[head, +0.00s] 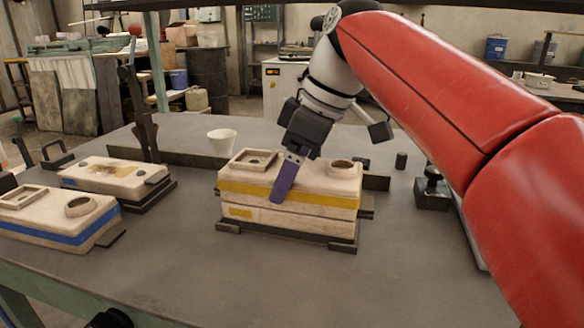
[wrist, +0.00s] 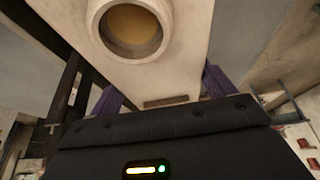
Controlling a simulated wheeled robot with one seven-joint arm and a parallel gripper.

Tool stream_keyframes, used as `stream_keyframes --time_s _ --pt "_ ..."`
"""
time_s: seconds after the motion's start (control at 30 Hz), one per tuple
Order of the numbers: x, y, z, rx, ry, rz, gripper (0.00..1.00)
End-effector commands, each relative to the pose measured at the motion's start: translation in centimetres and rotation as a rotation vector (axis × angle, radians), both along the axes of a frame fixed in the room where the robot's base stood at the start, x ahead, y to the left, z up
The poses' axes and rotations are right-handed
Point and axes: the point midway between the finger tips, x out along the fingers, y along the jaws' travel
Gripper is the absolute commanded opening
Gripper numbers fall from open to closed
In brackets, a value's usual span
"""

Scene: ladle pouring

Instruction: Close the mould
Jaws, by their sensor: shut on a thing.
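The upper mould half, a cream block with a yellow band (head: 330,198), sits over the lower mould half (head: 300,222), which has a small yellow patch. The two look lined up, with a thin dark seam between them; I cannot tell whether they touch fully. My gripper (head: 292,178) reaches over the upper half from behind and is shut across its middle. One purple finger lies on the near side; the other is hidden in the head view. The wrist view shows the upper half's round opening (wrist: 130,28) and both purple fingers at its sides.
The yellow-banded mould stands on a dark base (head: 285,238). At left are a blue-banded mould half (head: 60,222) and another cream mould half (head: 112,178) on a dark base. A white cup (head: 222,141) stands behind. A dark clamp-like block (head: 432,190) is at right. The front table is clear.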

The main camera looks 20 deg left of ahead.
Motion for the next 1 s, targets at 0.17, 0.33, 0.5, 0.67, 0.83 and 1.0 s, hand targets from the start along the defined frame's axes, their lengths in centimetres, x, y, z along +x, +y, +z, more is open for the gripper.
stream_keyframes --time_s 0.17,0.33,0.5,0.67,0.83,1.0 --pt "0.0 0.0 0.2 0.002 -0.002 0.000 1.00" --pt "0.0 0.0 -0.1 -0.002 0.002 0.000 1.00" --pt "0.1 -0.4 1.0 0.000 0.000 -0.001 1.00" --pt "0.3 -1.4 3.7 0.002 -0.001 -0.002 1.00" --pt "0.4 -2.3 5.9 0.002 -0.003 -0.001 1.00" --pt "0.3 -2.8 7.1 0.002 -0.002 0.000 1.00"
